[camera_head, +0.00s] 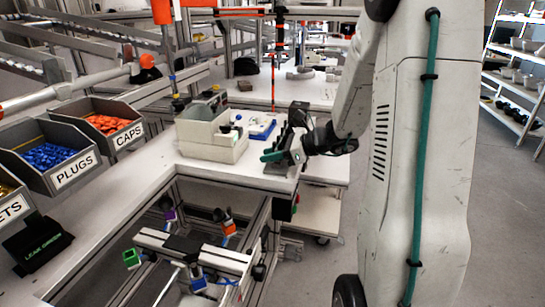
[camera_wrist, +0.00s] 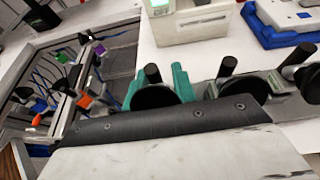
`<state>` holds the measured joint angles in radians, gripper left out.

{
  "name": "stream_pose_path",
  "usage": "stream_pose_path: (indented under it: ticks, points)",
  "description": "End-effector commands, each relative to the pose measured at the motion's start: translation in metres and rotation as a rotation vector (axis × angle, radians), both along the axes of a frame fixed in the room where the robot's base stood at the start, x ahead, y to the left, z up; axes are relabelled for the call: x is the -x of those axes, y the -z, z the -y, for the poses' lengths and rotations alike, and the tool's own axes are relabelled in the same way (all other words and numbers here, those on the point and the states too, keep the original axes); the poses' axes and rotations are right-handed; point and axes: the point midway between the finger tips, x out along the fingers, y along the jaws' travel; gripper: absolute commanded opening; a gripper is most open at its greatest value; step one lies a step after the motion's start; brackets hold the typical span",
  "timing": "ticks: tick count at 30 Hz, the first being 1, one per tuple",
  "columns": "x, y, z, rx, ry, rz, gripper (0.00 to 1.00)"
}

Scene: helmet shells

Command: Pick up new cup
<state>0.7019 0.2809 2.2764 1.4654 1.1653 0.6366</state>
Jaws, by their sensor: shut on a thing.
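My gripper (camera_head: 273,156) is at the near right end of the white bench, beside a metal holder (camera_head: 297,150) with black parts. In the wrist view, the teal fingers of my gripper (camera_wrist: 157,82) are closed around a black round cup (camera_wrist: 154,97) with an upright black peg at its back edge. More black cups (camera_wrist: 249,90) with pegs sit to the right on the grey metal holder (camera_wrist: 276,82). In the head view the held cup is hard to make out. I cannot tell whether it is clear of the holder.
A beige bin (camera_head: 212,140) and a blue-and-white tray (camera_head: 262,129) stand left of and behind my gripper. Bins labelled PLUGS (camera_head: 50,158) and CAPS (camera_head: 108,124) are at the left. A metal frame with coloured clamps (camera_head: 195,250) is below the bench edge.

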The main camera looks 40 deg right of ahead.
Motion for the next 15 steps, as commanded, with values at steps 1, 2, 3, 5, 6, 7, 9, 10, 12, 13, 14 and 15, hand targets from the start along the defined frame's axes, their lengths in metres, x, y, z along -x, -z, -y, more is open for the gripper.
stream_pose_path:
  ticks: [1,2,3,5,6,7,9,10,12,13,14,15]
  points:
    - [0.000,-0.007,0.000,0.003,-0.001,0.004,0.01]
    - [0.000,-0.011,0.000,0.004,0.000,0.005,0.01]
    - [0.000,-0.016,0.000,0.003,-0.001,0.004,0.00]
    - [0.000,-0.026,0.000,0.004,-0.002,0.005,0.00]
    - [0.006,-0.028,0.001,0.003,0.002,0.003,0.00]
    - [0.013,-0.027,0.001,0.001,0.003,0.001,0.00]
    - [0.028,-0.028,0.002,0.002,0.004,0.000,0.00]
    - [0.036,-0.029,0.003,0.000,0.004,0.000,0.00]
    - [0.054,-0.031,0.004,0.002,0.005,0.001,0.00]
    - [0.062,-0.032,0.004,0.002,0.006,0.002,0.00]
    - [0.071,-0.032,0.005,0.002,0.006,0.002,0.00]
    - [0.082,-0.033,0.005,0.002,0.007,0.000,0.00]
